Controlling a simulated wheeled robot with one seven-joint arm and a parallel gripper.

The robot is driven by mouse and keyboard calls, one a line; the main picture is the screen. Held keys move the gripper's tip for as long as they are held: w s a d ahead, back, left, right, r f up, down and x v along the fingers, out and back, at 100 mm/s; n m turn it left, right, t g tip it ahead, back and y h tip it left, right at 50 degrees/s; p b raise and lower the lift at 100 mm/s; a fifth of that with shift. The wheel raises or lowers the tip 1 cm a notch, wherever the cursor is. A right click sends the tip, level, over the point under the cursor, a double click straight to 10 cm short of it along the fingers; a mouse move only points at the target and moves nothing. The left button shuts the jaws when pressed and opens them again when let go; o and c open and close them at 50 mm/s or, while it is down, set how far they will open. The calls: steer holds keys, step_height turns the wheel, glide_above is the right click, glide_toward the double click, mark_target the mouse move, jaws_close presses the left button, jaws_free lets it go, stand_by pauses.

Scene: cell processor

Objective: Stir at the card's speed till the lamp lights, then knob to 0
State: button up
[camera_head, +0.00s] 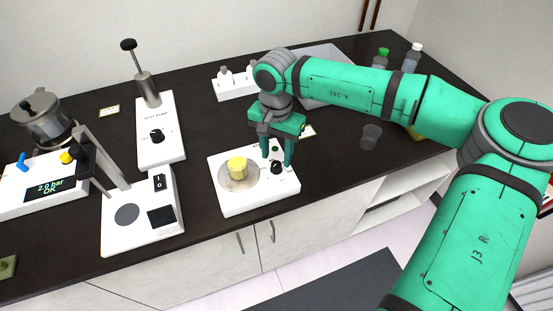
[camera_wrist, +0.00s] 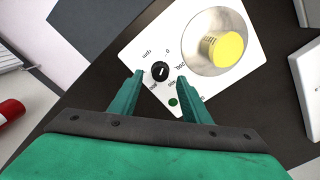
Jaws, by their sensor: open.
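The stirrer (camera_head: 233,203) is a white box with a round metal plate (camera_wrist: 192,30) and a yellow-filled vessel (camera_head: 237,168) on it; the vessel also shows in the wrist view (camera_wrist: 226,48). Its black knob (camera_wrist: 160,71) has a white pointer mark and a printed scale around it; the exact setting is hard to read. The lamp (camera_wrist: 173,102) is a dark green dot, looking unlit. My gripper (camera_wrist: 160,76) is open, its fingertips on either side of the knob; contact is not clear. In the head view my gripper (camera_head: 277,161) is over the knob.
A bottle rack (camera_head: 236,87) and sink are behind.

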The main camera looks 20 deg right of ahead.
mark_target(276, 164)
step_height(276, 164, up, 7)
steer(key=shift+r, duration=0.2)
stand_by(0.5)
